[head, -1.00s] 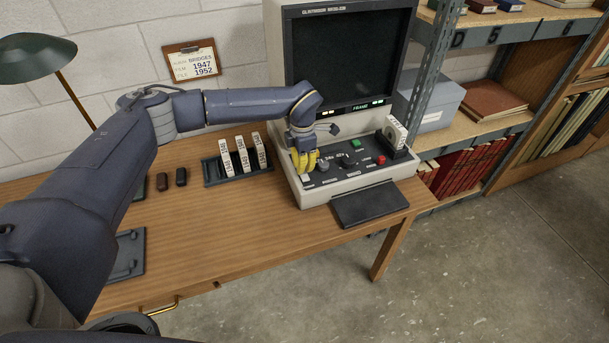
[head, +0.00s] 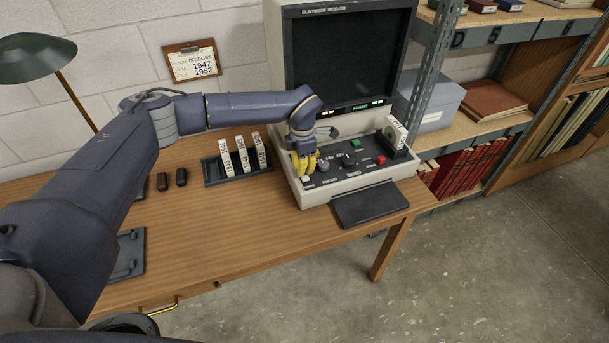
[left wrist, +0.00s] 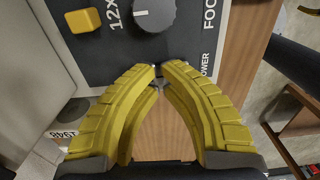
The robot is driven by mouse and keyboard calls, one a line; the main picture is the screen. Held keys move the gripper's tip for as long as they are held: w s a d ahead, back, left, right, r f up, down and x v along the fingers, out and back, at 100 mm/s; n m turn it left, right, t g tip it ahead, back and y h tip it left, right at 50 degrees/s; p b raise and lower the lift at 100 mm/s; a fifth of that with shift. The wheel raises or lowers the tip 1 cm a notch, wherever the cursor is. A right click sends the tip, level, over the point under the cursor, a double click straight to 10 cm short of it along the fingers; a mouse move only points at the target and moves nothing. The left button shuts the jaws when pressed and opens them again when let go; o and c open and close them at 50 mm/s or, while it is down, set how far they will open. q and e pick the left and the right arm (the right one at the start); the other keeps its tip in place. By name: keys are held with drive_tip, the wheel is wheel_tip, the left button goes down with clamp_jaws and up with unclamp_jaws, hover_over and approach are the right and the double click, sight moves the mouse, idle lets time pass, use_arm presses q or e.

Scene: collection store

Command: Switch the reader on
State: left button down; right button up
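The reader (head: 315,196) is a pale cabinet with a dark screen (head: 345,48) and a black sloping control panel on the desk. The panel carries dark knobs, a green button (head: 356,143) and a red button (head: 380,160). My left gripper (head: 305,177) points down at the panel's left front. In the left wrist view its yellow fingers (left wrist: 158,70) come together at the tips beside the POWER lettering (left wrist: 208,63). A small metallic part (left wrist: 158,84) shows between them, perhaps the switch; its position and contact are unclear. My right gripper is out of view.
A dark rack with several white labelled boxes (head: 243,158) stands left of the reader. Another white reel box (head: 395,133) stands at the panel's right. A dark flat plate (head: 369,204) juts out in front. The desk's middle (head: 215,225) is clear.

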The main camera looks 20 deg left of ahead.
use_arm(q)
drive_tip(key=shift+f, duration=0.4)
drive_tip(key=shift+r, duration=3.55)
drive_tip(key=shift+d+f, duration=0.1)
